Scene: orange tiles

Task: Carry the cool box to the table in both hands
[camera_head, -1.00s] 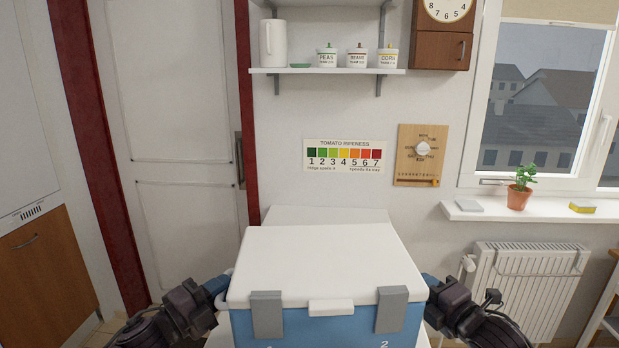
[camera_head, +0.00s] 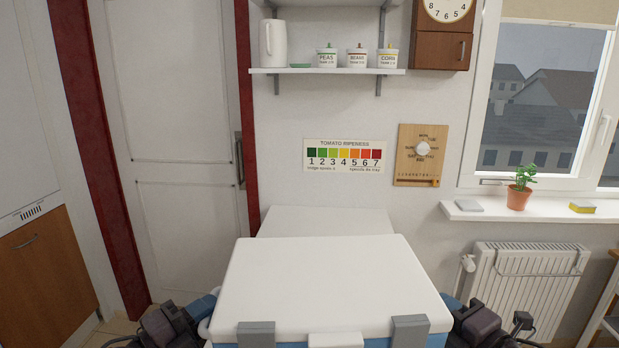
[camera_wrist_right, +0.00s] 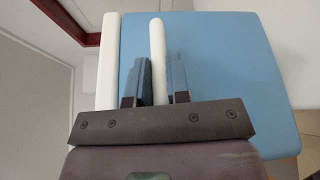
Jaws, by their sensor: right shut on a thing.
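The cool box (camera_head: 325,285) is blue with a white lid and grey latches, at the bottom middle of the head view. My right gripper (camera_wrist_right: 163,82) is shut on the box's white side handle (camera_wrist_right: 157,40), against the blue side wall (camera_wrist_right: 225,60). In the head view my right gripper (camera_head: 456,304) is at the box's right side, mostly hidden. My left gripper (camera_head: 212,294) is at the left side handle (camera_head: 204,327); its fingers are too hidden to show their grip. The box looks level.
A white flat-topped surface (camera_head: 325,219) shows behind the box, against the wall. A radiator (camera_head: 525,290) and a windowsill (camera_head: 540,211) are on the right. A closed door (camera_head: 180,150) and a wooden cupboard front (camera_head: 45,275) are on the left. A shelf (camera_head: 325,71) hangs above.

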